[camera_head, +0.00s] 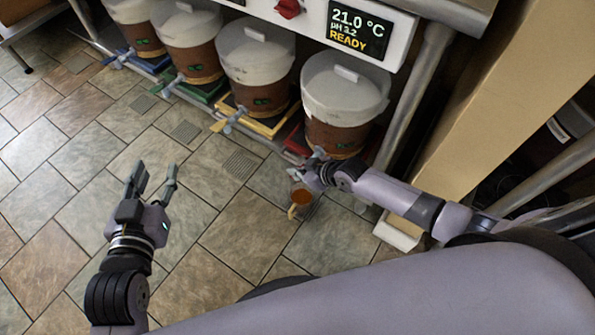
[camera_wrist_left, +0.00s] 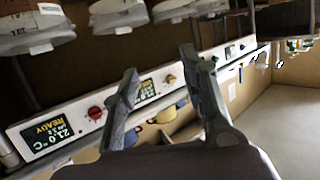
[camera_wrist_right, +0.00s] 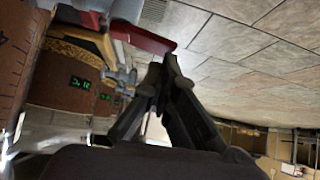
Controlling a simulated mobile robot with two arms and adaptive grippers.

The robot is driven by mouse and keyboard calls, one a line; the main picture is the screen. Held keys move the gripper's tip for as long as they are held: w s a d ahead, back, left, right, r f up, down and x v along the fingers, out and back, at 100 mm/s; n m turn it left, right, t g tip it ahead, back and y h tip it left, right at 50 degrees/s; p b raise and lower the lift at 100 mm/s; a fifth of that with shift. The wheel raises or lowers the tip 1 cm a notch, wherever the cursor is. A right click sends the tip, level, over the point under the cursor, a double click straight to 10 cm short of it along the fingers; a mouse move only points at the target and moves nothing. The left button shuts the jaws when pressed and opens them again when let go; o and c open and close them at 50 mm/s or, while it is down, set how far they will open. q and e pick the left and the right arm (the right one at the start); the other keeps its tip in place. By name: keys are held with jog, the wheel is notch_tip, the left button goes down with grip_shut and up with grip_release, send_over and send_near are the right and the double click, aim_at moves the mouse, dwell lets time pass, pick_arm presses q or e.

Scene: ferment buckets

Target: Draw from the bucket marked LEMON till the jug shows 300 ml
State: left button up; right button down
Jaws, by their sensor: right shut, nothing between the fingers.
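Several ferment buckets with white lids and brown contents stand in a row in the head view. The rightmost bucket (camera_head: 345,95) sits by a red tray (camera_head: 297,140). No LEMON mark is readable on any bucket. A small jug (camera_head: 301,197) with orange-brown liquid and a tan handle is just below my right gripper; its scale is not readable. My right gripper (camera_head: 303,171) is shut and empty at the front of the rightmost bucket, largely hiding its tap. It also shows in the right wrist view (camera_wrist_right: 158,78). My left gripper (camera_head: 156,170) is open and empty above the floor.
Neighbouring buckets stand over yellow (camera_head: 262,120), green (camera_head: 203,92) and blue (camera_head: 152,64) trays with matching taps. A panel with a display (camera_head: 358,31) and red knob (camera_head: 288,8) is above. A metal post (camera_head: 418,85) stands right. The tiled floor at left is clear.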

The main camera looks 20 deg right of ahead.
notch_tip(320, 180, up, 2)
jog(key=p, duration=0.2)
jog(key=shift+w+d+r+p, duration=0.1)
jog(key=shift+r+p, duration=0.15)
jog(key=shift+p, duration=0.05)
jog(key=shift+w+d+r+p, duration=0.1)
jog(key=shift+r+p, duration=0.8)
jog(key=shift+p, duration=0.1)
pick_arm(q)
jog(key=s+a+f+g+y+p, duration=0.1)
jog(key=s+a+f+g+y, duration=0.1)
jog(key=s+f+g, duration=0.5)
jog(key=s+a+f+g+y+p, duration=0.1)
jog(key=s+a+f+g, duration=0.2)
jog(key=s, duration=0.6)
jog(key=shift+n+g, duration=0.3)
jog(key=shift+g, duration=0.4)
jog(key=shift+p+x, duration=0.6)
jog(key=shift+x, duration=2.05)
pick_arm(e)
jog(key=d+v, duration=0.1)
jog(key=v, duration=0.8)
jog(key=shift+d, duration=0.2)
pick_arm(q)
jog(key=shift+w+d, duration=0.1)
jog(key=shift+d, duration=0.05)
pick_arm(e)
jog(key=shift+r, duration=0.15)
